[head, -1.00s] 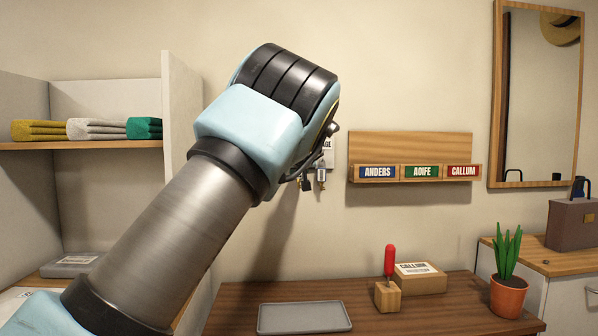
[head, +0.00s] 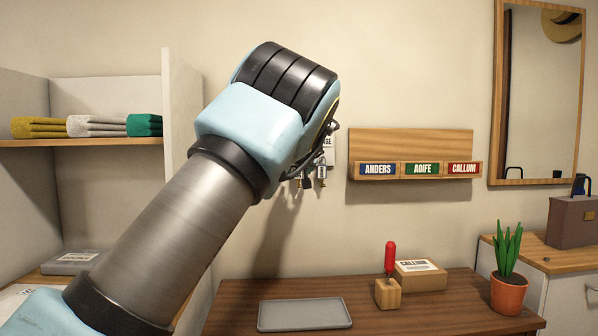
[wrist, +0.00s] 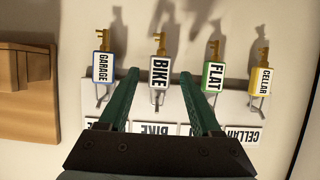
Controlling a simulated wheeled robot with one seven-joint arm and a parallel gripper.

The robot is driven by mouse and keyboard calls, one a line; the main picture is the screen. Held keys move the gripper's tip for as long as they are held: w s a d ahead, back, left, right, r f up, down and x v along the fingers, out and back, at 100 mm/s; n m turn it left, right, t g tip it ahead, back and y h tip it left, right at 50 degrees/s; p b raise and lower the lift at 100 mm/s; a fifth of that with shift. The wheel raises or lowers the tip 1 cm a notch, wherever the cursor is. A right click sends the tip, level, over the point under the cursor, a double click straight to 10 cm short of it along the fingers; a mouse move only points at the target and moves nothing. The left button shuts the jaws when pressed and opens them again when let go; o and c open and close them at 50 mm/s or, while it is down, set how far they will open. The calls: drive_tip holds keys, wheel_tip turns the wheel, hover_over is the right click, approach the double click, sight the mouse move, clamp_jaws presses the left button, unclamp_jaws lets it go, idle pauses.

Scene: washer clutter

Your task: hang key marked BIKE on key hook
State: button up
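The key marked BIKE (wrist: 159,72), with a white and dark tag, is in the middle of the wrist view. It hangs at a metal hook on the white key rack (wrist: 174,98), in line with the upside-down BIKE label. My gripper (wrist: 158,74) is open, with one green finger on each side of the BIKE tag and a visible gap to each. In the head view my arm hides most of the rack; a bit of its white panel (head: 327,146) shows beside my wrist.
Keys marked GARAGE (wrist: 103,67), FLAT (wrist: 213,75) and CELLAR (wrist: 260,81) hang at neighbouring hooks, close to my fingers. A wooden name rack (head: 411,145) is on the wall to the right. A grey tray (head: 304,315) lies on the table below.

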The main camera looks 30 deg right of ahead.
drive_tip(key=shift+o, duration=0.2)
drive_tip(key=shift+s, duration=0.1)
drive_tip(key=shift+s+r, duration=0.1)
drive_tip(key=shift+s, duration=0.25)
drive_tip(key=b+v, duration=0.4)
drive_tip(key=v, duration=0.6)
drive_tip(key=shift+a, duration=0.15)
drive_tip(key=shift+w+r, duration=0.1)
drive_tip(key=shift+w, duration=0.05)
